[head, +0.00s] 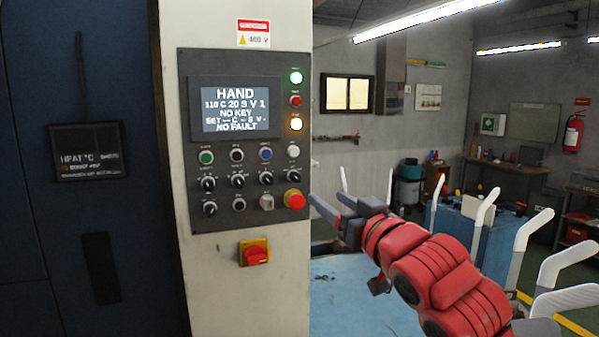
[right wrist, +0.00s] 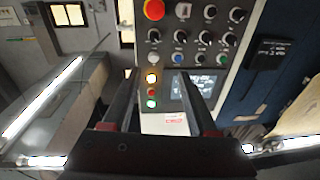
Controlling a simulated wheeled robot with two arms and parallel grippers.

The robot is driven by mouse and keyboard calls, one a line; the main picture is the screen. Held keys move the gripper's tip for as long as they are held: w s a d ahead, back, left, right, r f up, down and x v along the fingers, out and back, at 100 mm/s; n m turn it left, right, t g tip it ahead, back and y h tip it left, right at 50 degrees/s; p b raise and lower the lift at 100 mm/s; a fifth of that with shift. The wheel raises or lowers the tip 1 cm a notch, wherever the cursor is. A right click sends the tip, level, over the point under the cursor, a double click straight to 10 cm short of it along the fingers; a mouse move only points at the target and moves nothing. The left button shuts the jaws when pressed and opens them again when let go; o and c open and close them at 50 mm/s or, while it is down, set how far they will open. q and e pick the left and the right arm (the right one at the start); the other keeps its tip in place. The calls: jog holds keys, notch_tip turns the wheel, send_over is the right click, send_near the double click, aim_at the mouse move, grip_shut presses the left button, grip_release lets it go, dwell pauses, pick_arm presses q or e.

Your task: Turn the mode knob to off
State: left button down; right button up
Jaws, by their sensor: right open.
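The control panel (head: 222,222) stands on a pale cabinet, and its display (head: 235,110) reads HAND, NO KEY and NO FAULT. Several black selector knobs, such as one at the upper left (head: 208,184) and one at the lower left (head: 210,208), sit below the buttons. Their labels are too small to tell which is the mode knob. My right gripper (head: 331,203) is open and empty, right of the panel and apart from it. In the right wrist view its fingers (right wrist: 163,105) point toward the panel (right wrist: 218,104), which appears upside down. My left gripper is out of view.
A red emergency stop (head: 294,199) sits at the panel's lower right, beside a grey key switch (head: 267,202). A blue surface (head: 345,300) lies under my right arm. White upright forms (head: 481,215) stand right.

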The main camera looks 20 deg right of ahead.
jog(key=s, duration=0.1)
send_near(298, 179)
jog(key=shift+g+h, duration=0.3)
jog(key=shift+h, duration=0.2)
jog(key=w+p, duration=0.1)
jog(key=w, duration=0.1)
jog(key=w+p, duration=0.1)
jog(key=w, duration=0.2)
jog(key=w+a+r+p, duration=0.1)
jog(key=w+p, duration=0.1)
jog(key=shift+w, duration=0.15)
jog(key=shift+w+f+p, duration=0.15)
jog(key=shift+w+p, duration=0.15)
jog(key=shift+w, duration=0.45)
grip_shut()
